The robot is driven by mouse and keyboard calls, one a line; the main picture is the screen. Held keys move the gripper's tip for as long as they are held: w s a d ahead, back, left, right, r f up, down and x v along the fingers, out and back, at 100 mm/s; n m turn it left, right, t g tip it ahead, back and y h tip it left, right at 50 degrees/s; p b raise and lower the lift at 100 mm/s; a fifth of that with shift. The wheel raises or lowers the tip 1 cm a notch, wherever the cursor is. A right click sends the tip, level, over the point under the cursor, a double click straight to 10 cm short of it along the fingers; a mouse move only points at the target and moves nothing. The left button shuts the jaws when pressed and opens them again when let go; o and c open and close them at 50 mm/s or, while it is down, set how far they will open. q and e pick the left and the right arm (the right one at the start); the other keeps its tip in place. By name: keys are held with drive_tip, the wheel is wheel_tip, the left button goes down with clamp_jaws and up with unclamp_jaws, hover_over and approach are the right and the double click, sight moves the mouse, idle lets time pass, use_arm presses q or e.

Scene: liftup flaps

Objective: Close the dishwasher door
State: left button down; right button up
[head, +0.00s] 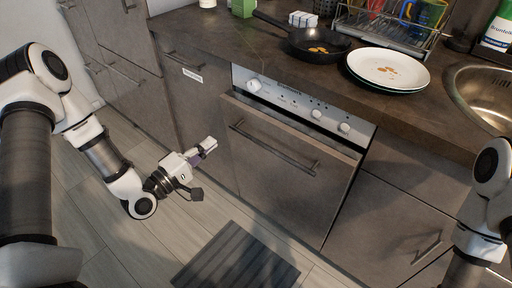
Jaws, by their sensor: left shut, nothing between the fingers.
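The dishwasher door (275,172) is a grey-brown panel with a long bar handle (272,147). It stands nearly upright below the control panel (300,105), and its top edge leans slightly out from the panel with a dark gap behind. My left gripper (209,146) is to the left of the door, near its left edge, shut and empty. Whether it touches the door cannot be told. My right arm enters at the right edge, and its gripper is out of view.
The worktop (225,40) holds a black pan (318,44), stacked plates (388,70), a dish rack (385,28) and a sink (488,95). Cabinets flank the dishwasher, with a drawer (390,215) at right. A dark mat (237,262) lies on the floor in front.

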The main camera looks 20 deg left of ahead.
use_arm(q)
wheel_tip(320, 180, down, 3)
drive_tip(key=a, duration=0.1)
drive_tip(key=b, duration=0.3)
approach(246, 113)
drive_tip(key=shift+y, duration=0.3)
drive_tip(key=x, duration=0.7)
drive_tip(key=shift+d, duration=0.2)
use_arm(e)
drive_tip(key=f, duration=0.5)
drive_tip(key=shift+w+d+f, duration=0.15)
drive_tip(key=shift+w+f, duration=0.1)
drive_tip(key=shift+f, duration=0.1)
